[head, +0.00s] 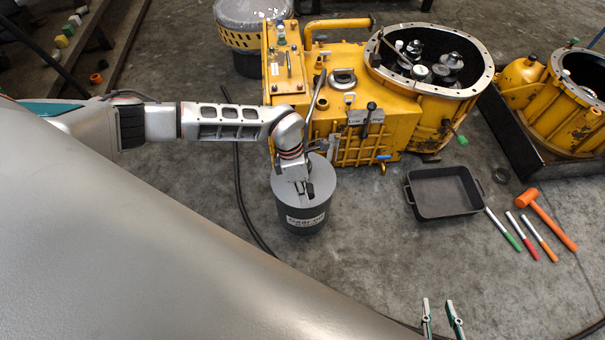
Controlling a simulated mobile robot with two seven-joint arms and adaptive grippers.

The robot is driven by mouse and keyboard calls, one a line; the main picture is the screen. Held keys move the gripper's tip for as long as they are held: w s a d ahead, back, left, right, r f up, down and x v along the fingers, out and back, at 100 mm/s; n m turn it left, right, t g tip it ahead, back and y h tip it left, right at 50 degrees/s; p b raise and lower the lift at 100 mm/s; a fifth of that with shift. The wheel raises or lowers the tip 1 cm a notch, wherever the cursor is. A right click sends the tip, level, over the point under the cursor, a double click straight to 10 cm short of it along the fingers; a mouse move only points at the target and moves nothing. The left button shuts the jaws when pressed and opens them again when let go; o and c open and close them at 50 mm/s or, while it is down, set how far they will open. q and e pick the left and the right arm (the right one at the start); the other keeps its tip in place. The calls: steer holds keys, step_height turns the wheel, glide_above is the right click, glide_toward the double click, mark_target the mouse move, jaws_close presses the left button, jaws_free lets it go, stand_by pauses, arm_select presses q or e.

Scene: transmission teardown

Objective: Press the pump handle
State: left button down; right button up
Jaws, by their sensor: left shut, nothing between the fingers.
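A dark grey drum (303,216) with a light label, which seems to read gear oil, stands on the floor in front of the yellow transmission. My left gripper (309,194) points down over the drum's lid, shut and empty. Whether it touches the lid or a part on it, I cannot tell. I cannot make out a pump handle on the drum; the gripper and wrist cover part of the top. A slim metal lever (318,90) rises behind the wrist, near the transmission; I cannot tell what it belongs to. My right gripper (441,318) shows at the bottom edge, its fingers apart and empty.
The yellow transmission housing (390,139) stands close behind the drum. A black tray (411,200), several markers (531,223) and an orange mallet (552,222) lie to the right. A black hose (240,190) runs left of the drum. The floor between drum and tray is clear.

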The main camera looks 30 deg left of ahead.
arm_select(q)
steer(key=shift+s+d+r+p, duration=0.1)
steer(key=shift+s+r+p, duration=0.2)
steer(key=shift+r, duration=0.65)
steer(key=shift+s+a+r+p, duration=0.1)
steer(key=shift+s+r+p, duration=0.2)
steer(key=shift+r, duration=0.6)
steer(key=shift+s+d+r+p, duration=0.15)
steer(key=shift+s+r, duration=0.25)
steer(key=shift+r, duration=0.55)
arm_select(e)
steer(key=shift+s+d+r, duration=0.1)
